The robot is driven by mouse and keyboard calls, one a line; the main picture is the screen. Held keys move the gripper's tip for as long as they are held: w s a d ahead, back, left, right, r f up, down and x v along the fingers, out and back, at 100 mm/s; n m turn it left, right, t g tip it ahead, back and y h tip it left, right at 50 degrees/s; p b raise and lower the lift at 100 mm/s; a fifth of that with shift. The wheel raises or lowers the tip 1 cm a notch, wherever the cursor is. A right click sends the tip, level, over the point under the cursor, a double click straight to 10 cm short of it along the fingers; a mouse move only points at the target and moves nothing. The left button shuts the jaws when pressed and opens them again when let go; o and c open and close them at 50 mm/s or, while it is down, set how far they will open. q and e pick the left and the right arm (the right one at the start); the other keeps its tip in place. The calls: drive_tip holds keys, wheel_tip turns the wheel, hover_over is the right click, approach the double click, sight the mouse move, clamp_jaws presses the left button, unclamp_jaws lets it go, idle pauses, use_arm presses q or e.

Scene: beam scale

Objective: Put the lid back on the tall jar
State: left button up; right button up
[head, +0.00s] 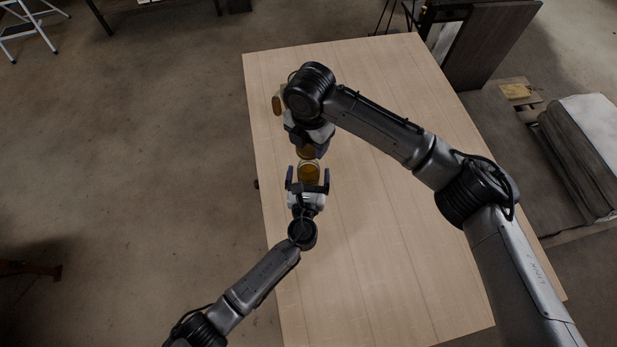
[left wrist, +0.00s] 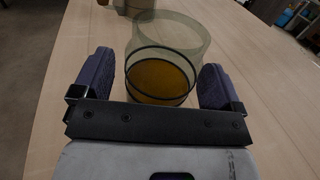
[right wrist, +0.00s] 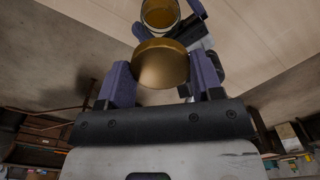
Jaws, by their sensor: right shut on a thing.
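A clear glass jar (head: 309,173) with amber contents stands on the wooden table. It also shows in the left wrist view (left wrist: 158,80), where its amber bottom and a dark ring are visible. My left gripper (head: 308,177) is open, with a finger on either side of the jar and small gaps beside it. My right gripper (right wrist: 160,75) is shut on a round gold lid (right wrist: 160,64). In the head view the lid (head: 306,153) is beyond the jar, partly hidden under my right gripper. The jar mouth (right wrist: 160,14) shows past the lid in the right wrist view.
Another jar with brownish contents (head: 277,104) stands farther back on the table (head: 400,250), partly hidden by my right arm. The table's left edge is close to both jars. The table's right and front parts are clear. Grey stacked slabs (head: 580,150) lie beyond the right edge.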

use_arm(q)
drive_tip(key=c, duration=1.3)
use_arm(e)
hover_over(309, 166)
drive_tip(key=shift+f, duration=2.5)
drive_tip(key=shift+f, duration=0.1)
drive_tip(key=shift+f, duration=0.8)
drive_tip(key=shift+f, duration=0.5)
